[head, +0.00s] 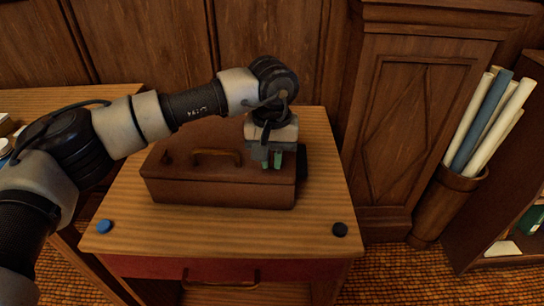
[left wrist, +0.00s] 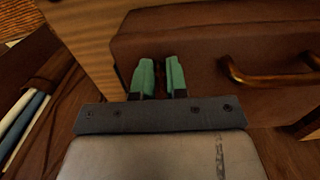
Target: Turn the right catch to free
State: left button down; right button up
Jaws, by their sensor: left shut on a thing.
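A brown case (head: 215,192) lies on a small wooden table, with a curved brown handle (head: 217,154) on its top. The handle also shows in the left wrist view (left wrist: 270,79). A small dark catch (head: 167,157) sits left of the handle. My left gripper (head: 271,162) reaches down onto the case top, right of the handle. In the left wrist view its green fingers (left wrist: 160,72) stand close together, with a narrow gap. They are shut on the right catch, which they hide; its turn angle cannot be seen. My right gripper is out of view.
Rolled sheets (head: 490,120) stand in a brown bin (head: 447,205) at right.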

aim_at(272, 160)
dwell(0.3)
pick_arm(q)
jog(key=c, duration=1.3)
grip_release()
jog(key=shift+o, duration=0.2)
notch_tip(272, 160, up, 3)
jog(key=shift+f, duration=0.15)
notch_tip(272, 160, up, 8)
jog(key=p, duration=0.1)
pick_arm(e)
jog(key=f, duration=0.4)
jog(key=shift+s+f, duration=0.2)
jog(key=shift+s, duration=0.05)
